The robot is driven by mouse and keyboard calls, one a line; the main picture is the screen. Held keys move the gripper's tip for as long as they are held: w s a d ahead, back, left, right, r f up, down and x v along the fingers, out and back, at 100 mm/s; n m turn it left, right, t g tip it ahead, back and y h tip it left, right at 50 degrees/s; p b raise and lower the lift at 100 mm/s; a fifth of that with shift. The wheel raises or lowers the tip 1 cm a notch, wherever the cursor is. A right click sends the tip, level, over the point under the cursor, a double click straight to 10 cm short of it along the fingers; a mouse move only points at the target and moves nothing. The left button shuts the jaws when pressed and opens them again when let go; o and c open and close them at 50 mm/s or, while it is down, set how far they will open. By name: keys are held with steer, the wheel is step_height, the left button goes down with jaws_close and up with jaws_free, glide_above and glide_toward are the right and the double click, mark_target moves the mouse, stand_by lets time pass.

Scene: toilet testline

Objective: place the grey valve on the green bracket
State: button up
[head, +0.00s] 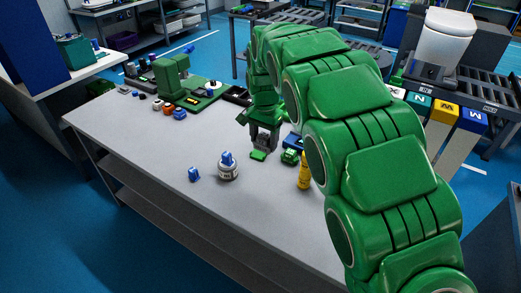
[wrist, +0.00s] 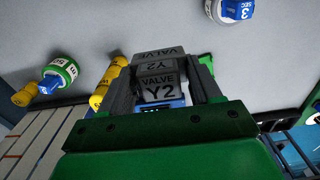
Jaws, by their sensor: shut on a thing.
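The grey valve (wrist: 158,82), a block marked "VALVE Y2", sits between the two fingers of my gripper in the wrist view. My gripper (head: 263,143) is shut on it, above the grey table in the head view. A small flat green piece (head: 259,155), which looks like the green bracket, shows just below the fingertips. A green edge (wrist: 207,62) also shows beside the right finger in the wrist view. Most of the bracket is hidden by the gripper and valve. I cannot tell whether the valve touches it.
A yellow bottle (head: 304,171) and a green-and-dark part (head: 290,156) stand close right of the gripper. A white round container with a blue top (head: 228,167) and a small blue part (head: 194,174) stand to the left. A green fixture (head: 172,75) is at the back left. The table's front is clear.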

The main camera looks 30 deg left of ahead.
steer(key=shift+a+f, duration=0.1)
steer(key=shift+f, duration=0.35)
steer(key=shift+w+a+f, duration=0.15)
steer(key=shift+w+a, duration=0.05)
steer(key=shift+w, duration=0.1)
steer(key=w+a+f, duration=0.8)
steer(key=w+f, duration=0.1)
steer(key=shift+a, duration=0.3)
steer(key=shift+w+a+f, duration=0.1)
steer(key=shift+w+f, duration=0.05)
steer(key=shift+w, duration=0.05)
steer(key=shift+w+a+f, duration=0.1)
steer(key=shift+f, duration=1.55)
steer(key=shift+f, duration=0.45)
